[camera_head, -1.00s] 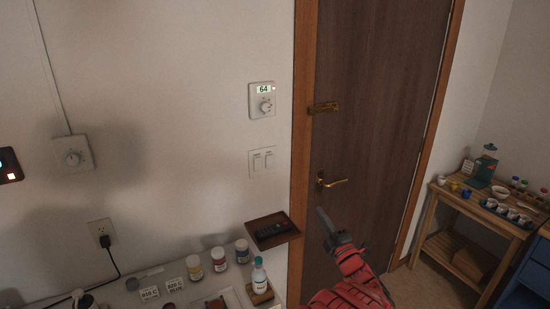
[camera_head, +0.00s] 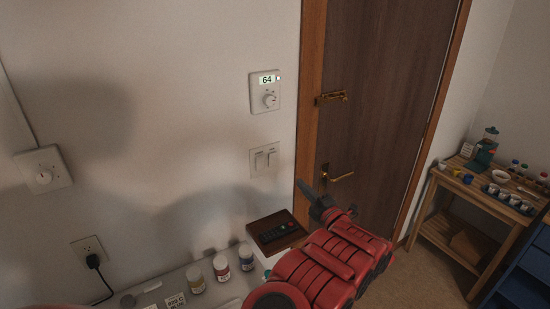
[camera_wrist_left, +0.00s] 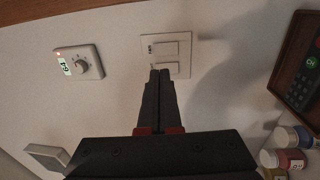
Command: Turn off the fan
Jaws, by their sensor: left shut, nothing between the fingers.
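No fan shows in these views. A white plate with two rocker switches (camera_head: 264,159) is on the wall left of the door; it also shows in the left wrist view (camera_wrist_left: 165,48). Above it is a white dial control (camera_head: 264,92) with a green display reading 64, also in the left wrist view (camera_wrist_left: 80,62). My left gripper (camera_head: 303,187) is shut and empty, right of and below the switch plate in the head view. In the left wrist view its fingertips (camera_wrist_left: 160,72) overlap the plate's near edge; contact cannot be told. My right gripper is not in view.
A dark tray (camera_head: 294,239) with a black remote (camera_head: 276,233) is below the switches, close to my left arm. Several paint jars (camera_head: 221,269) stand on the counter. A brown door (camera_head: 385,90) with a brass handle is to the right, and a wooden cart (camera_head: 455,193) stands beyond.

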